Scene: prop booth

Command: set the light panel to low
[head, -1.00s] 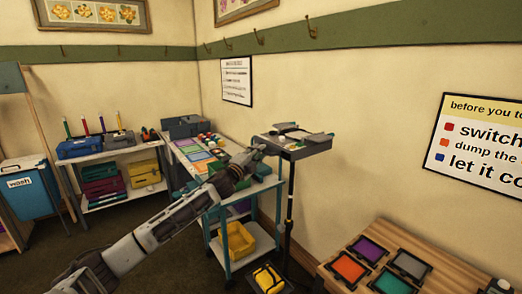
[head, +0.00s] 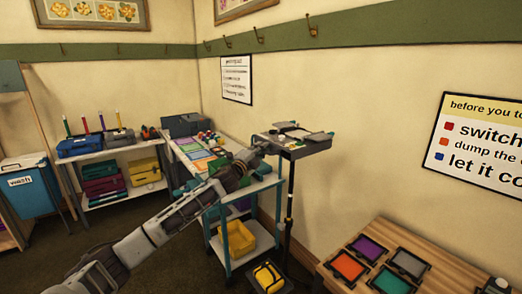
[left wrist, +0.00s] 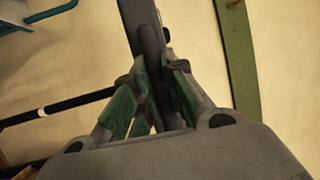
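The light panel (head: 306,148) is a flat dark grey unit on top of a thin black stand, close to the right wall. Small light and dark parts lie across its top. My left gripper (head: 261,147) is at the panel's left edge. In the left wrist view my left gripper (left wrist: 166,66) has its green-padded fingers close together around a dark curved bar at the panel's grey edge (left wrist: 136,14). The bar sits between the pads, and its far end is hidden. The panel's setting cannot be read. My right gripper is out of view.
A teal-legged trolley (head: 227,262) with a yellow bin (head: 237,240) stands below my left arm. A yellow case (head: 268,277) lies near the stand's foot. A wooden table (head: 438,278) with several coloured pads is at the lower right. The wall is close behind the panel.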

